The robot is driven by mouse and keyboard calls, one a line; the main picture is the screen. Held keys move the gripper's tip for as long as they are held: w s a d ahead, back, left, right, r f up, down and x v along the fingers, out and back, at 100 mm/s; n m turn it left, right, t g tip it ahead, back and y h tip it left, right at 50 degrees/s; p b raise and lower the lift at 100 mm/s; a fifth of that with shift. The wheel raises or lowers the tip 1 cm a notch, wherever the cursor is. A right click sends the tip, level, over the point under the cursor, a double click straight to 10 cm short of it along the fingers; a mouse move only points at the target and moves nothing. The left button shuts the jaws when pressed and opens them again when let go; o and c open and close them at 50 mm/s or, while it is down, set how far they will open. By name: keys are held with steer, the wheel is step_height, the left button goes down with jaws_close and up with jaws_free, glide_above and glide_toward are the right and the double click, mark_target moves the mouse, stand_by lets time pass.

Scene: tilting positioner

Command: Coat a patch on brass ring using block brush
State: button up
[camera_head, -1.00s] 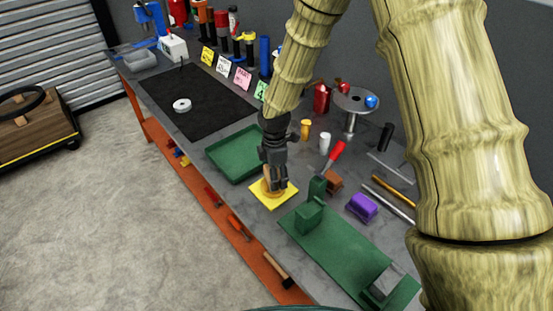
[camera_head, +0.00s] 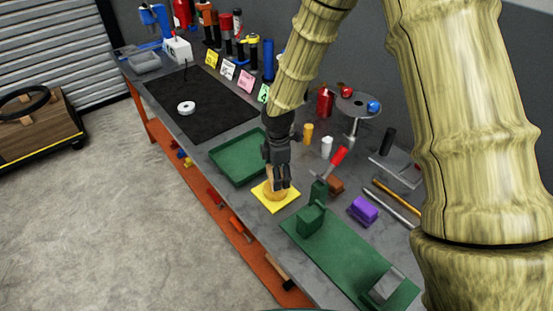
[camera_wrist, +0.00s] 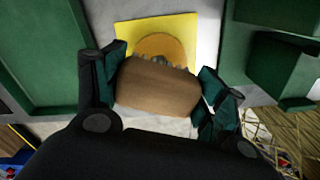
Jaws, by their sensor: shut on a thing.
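My gripper (camera_head: 281,184) points down over the yellow square (camera_head: 264,201) on the bench. In the wrist view its two fingers are shut on the brown block brush (camera_wrist: 158,88), one on each end. Grey bristles show along the brush's far edge, over a round orange-gold piece (camera_wrist: 160,44) on the yellow square. I cannot tell whether the bristles touch it, or whether this piece is the brass ring; the brush hides its near part. In the head view the gripper covers most of the brush.
A green tray (camera_head: 216,152) lies left of the yellow square. A green plate with a red-handled clamp (camera_head: 345,248) lies to the right, near a purple block (camera_head: 362,210). Behind stands a grey disc with red and blue balls (camera_head: 357,105). A white ring (camera_head: 186,108) lies on the black mat.

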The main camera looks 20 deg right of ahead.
steer(key=r+p, duration=0.1)
steer(key=r, duration=0.1)
steer(key=shift+w+a+r+p, duration=0.1)
steer(key=shift+a+r+p, duration=0.2)
steer(key=shift+r+p, duration=1.05)
steer(key=shift+r, duration=0.25)
steer(key=shift+d, duration=0.1)
